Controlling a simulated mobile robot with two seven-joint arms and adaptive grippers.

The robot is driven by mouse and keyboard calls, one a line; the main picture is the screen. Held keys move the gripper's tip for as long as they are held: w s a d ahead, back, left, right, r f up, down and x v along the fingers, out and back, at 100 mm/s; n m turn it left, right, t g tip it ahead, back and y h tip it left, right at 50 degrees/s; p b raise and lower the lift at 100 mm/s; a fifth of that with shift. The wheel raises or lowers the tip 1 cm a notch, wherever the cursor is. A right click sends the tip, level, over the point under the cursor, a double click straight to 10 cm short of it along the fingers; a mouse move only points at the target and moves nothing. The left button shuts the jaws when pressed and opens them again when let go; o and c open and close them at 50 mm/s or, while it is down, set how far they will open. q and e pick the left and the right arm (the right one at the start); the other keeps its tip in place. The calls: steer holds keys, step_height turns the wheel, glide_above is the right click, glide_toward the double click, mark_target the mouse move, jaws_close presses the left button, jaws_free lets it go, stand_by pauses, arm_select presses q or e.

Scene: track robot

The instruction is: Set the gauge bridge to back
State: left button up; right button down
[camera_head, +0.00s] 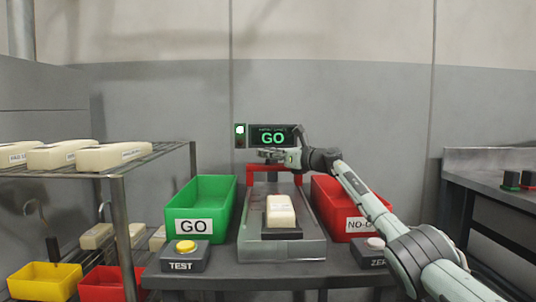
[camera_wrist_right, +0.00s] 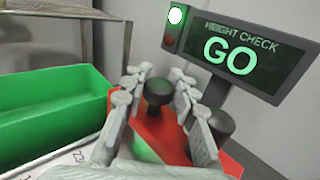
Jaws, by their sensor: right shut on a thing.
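The red gauge bridge (camera_head: 265,168) stands at the rear of the grey gauge bed (camera_head: 262,248). In the right wrist view, the red bridge (camera_wrist_right: 165,135) carries a black knob (camera_wrist_right: 158,92), with a second dark knob (camera_wrist_right: 221,124) to its right. My right gripper (camera_head: 270,155) reaches over the bridge from the right. In the wrist view my right gripper (camera_wrist_right: 160,84) has its fingers on either side of the first knob, shut on it. A cream block (camera_head: 281,211) lies on the bed in front of the bridge. My left gripper is not in view.
The display (camera_head: 273,137) reads GO beside a lit green lamp (camera_head: 240,130). A green GO bin (camera_head: 200,226) stands left and a red NO-GO bin (camera_head: 345,229) right. TEST (camera_head: 185,247) and ZERO (camera_head: 376,244) buttons flank the bed. A rack (camera_head: 160,160) holds cream blocks.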

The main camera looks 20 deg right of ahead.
steer(key=shift+w+d+r, duration=0.1)
steer(key=shift+d+r, duration=0.05)
steer(key=shift+d, duration=0.05)
steer(key=c, duration=1.2)
jaws_free()
steer(key=shift+w, duration=0.1)
steer(key=shift+s+d+f, duration=0.2)
steer(key=shift+s+d, duration=0.15)
steer(key=shift+s, duration=0.2)
steer(key=v, duration=1)
steer(key=shift+s+r, duration=0.1)
steer(key=shift+s, duration=0.3)
